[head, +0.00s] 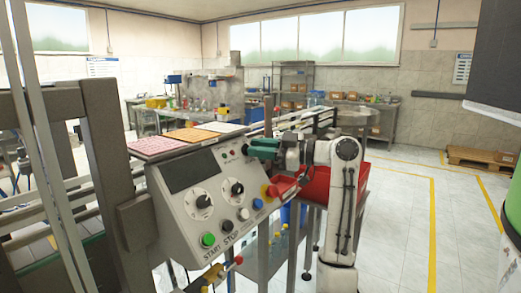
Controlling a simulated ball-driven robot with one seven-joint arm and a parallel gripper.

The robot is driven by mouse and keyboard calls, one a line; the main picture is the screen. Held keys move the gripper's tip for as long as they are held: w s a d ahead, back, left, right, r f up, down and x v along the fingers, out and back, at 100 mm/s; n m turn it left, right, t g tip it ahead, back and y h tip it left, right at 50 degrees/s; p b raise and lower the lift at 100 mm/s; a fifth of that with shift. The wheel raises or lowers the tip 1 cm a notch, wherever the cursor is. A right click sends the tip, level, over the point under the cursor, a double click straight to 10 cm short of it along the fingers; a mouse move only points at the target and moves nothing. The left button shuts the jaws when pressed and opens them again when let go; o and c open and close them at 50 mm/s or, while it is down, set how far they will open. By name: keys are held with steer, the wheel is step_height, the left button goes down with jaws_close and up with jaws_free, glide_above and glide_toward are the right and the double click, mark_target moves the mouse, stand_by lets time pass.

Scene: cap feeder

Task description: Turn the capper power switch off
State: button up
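The grey control panel (172,203) stands left of centre in the head view, its sloped face turned toward me. It carries a dark display (192,170), two black dial knobs (203,201) (237,188), and a row of buttons. My gripper (250,149), with teal fingers, is at the panel's upper right edge, pointing left. Its fingertips are close to a small dark part there. I cannot tell if they touch it, or whether that part is the capper power switch. The fingers look close together, but the gap is too small to judge.
The lower row has a green START button (208,239), a black STOP button (227,225), a white button (243,213), a blue button (257,203) and a red knob (271,190). Coloured trays (190,135) lie above the panel.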

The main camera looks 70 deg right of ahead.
steer(key=shift+o, duration=1.2)
steer(key=shift+w+a+f, duration=0.2)
steer(key=shift+w, duration=0.05)
steer(key=shift+s+d, duration=0.1)
steer(key=shift+s, duration=0.5)
steer(key=s, duration=0.9)
steer(key=shift+s+d+b, duration=0.25)
steer(key=shift+d+b, duration=0.05)
steer(key=shift+d, duration=0.1)
